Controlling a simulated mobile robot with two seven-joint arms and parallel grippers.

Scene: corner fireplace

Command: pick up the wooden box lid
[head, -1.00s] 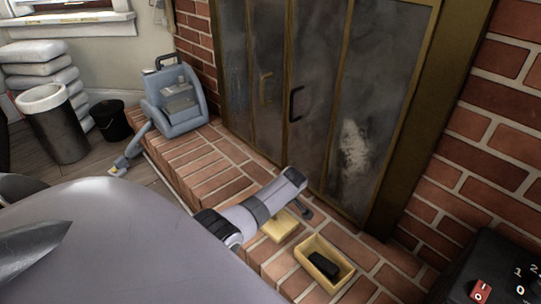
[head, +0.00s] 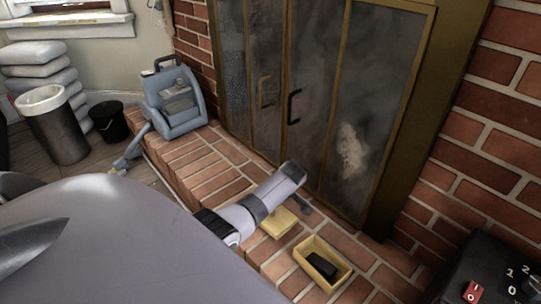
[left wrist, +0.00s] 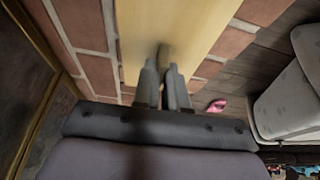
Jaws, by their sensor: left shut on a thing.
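The wooden box lid (head: 277,222) is a flat, pale yellow-wood piece over the brick hearth, partly covered by my left arm in the head view. In the left wrist view the lid (left wrist: 190,18) fills the top middle, with a small knob (left wrist: 165,54) on it. My left gripper (left wrist: 164,72) is shut on this knob, its two dark fingers close together. I cannot tell whether the lid touches the bricks. The open wooden box (head: 305,276) sits just right of the lid with a dark object (head: 321,265) inside. My right gripper is not in view.
Glass fireplace doors (head: 330,100) stand close behind the hearth (head: 205,178). A blue-grey machine (head: 175,105) stands at the hearth's far left. A dark unit with a red switch (head: 473,292) is at lower right. A bin (head: 57,130) and bucket (head: 110,122) stand on the floor.

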